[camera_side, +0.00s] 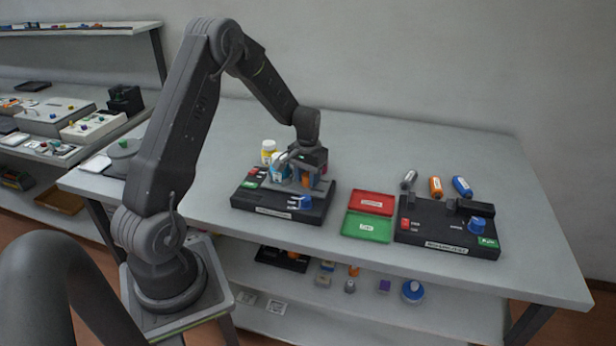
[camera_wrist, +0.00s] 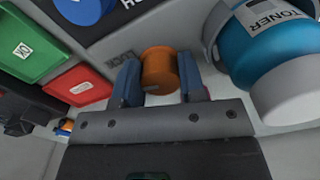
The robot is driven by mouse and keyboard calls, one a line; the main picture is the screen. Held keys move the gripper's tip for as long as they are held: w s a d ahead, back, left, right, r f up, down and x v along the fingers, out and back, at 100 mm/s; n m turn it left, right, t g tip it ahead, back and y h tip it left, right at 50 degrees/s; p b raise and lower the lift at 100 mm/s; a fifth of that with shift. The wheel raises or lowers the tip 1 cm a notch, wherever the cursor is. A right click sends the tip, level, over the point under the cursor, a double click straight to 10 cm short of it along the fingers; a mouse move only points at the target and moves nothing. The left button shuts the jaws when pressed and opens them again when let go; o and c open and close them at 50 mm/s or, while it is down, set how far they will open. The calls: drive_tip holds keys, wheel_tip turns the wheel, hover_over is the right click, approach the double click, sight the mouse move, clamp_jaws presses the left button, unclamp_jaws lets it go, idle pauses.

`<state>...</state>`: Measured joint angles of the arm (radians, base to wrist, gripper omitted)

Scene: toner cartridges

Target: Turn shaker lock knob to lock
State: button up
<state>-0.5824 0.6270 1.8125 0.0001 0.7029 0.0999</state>
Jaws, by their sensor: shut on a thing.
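My gripper (camera_side: 309,178) is over the right back part of the left black device (camera_side: 270,213), the shaker. In the wrist view its two blue-grey fingers (camera_wrist: 159,82) are shut on an orange knob (camera_wrist: 160,68), one on each side. The knob's orange also shows in the side view (camera_side: 307,183), partly hidden by the fingers.
A blue dial (camera_side: 305,202) is at the shaker's front right. A yellow-labelled bottle (camera_side: 268,152) stands behind. Red (camera_side: 372,203) and green (camera_side: 367,228) trays lie to the right, then a second black device (camera_side: 440,235) and three cartridges (camera_side: 436,187). The table's back right is clear.

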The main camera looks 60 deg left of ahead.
sight(307, 175)
drive_tip(key=m, duration=0.6)
drive_tip(key=shift+a+r+m, duration=0.1)
drive_tip(key=shift+m, duration=0.2)
idle(0.4)
drive_tip(key=o, duration=0.6)
drive_tip(key=shift+o, duration=0.2)
wheel_tip(307, 175, up, 14)
